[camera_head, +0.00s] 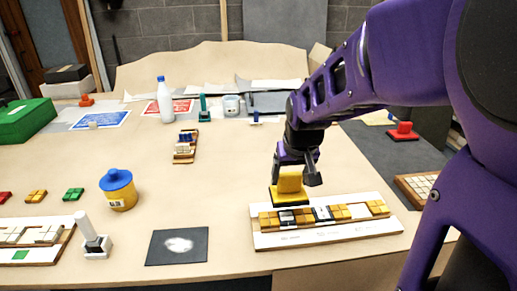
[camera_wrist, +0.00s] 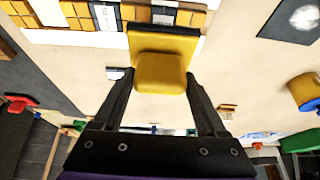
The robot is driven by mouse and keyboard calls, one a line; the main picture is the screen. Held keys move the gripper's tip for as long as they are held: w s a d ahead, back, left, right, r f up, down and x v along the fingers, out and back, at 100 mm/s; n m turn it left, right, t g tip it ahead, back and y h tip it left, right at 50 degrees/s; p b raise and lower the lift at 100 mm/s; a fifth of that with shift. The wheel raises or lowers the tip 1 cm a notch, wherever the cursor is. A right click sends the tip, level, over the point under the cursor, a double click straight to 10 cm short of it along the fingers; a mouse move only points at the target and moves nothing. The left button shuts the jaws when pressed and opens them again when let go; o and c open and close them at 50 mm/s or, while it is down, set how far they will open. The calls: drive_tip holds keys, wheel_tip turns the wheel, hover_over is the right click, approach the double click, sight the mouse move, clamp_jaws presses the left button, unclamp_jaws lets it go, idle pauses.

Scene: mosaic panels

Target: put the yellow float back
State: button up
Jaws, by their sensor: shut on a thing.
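The yellow float (camera_head: 289,187) is a block with a thick yellow grip on a flat plate. My gripper (camera_head: 297,171) is shut on its grip. In the wrist view the float (camera_wrist: 162,70) sits between the two dark fingers of my gripper (camera_wrist: 160,84). In the head view the float overlaps the back left part of a white mosaic panel (camera_head: 330,237) with orange, white and black tiles. I cannot tell whether the float touches the panel or hangs just above it. The float's underside is mostly hidden.
A red float (camera_head: 403,132) stands on the dark mat (camera_head: 372,152) at right, beside a tile tray (camera_head: 420,188). A green float (camera_head: 204,110) and a blue one (camera_head: 256,118) stand at the back. A yellow pot (camera_head: 119,192) and dark square (camera_head: 178,246) are left. The table's middle is clear.

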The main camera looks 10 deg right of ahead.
drive_tip(key=w+a+n+y+b, duration=0.1)
drive_tip(key=w+a+n+b, duration=0.1)
drive_tip(key=w+a, duration=0.5)
drive_tip(key=w+a+n+y+b, duration=0.1)
drive_tip(key=w+a+n+b, duration=0.15)
drive_tip(key=a, duration=0.85)
drive_tip(key=shift+w+a+f+b, duration=0.1)
drive_tip(key=shift+a+f+b, duration=0.15)
drive_tip(key=shift+f, duration=1.45)
drive_tip(key=shift+w+a+f+b, duration=0.15)
drive_tip(key=shift+f+b, duration=0.25)
drive_tip(key=shift+f, duration=1.25)
drive_tip(key=shift+w+a+f+b, duration=0.1)
drive_tip(key=shift+a+f+b, duration=0.15)
drive_tip(key=shift+f, duration=1.45)
drive_tip(key=shift+f, duration=0.2)
drive_tip(key=o, duration=1.1)
drive_tip(key=shift+s, duration=0.1)
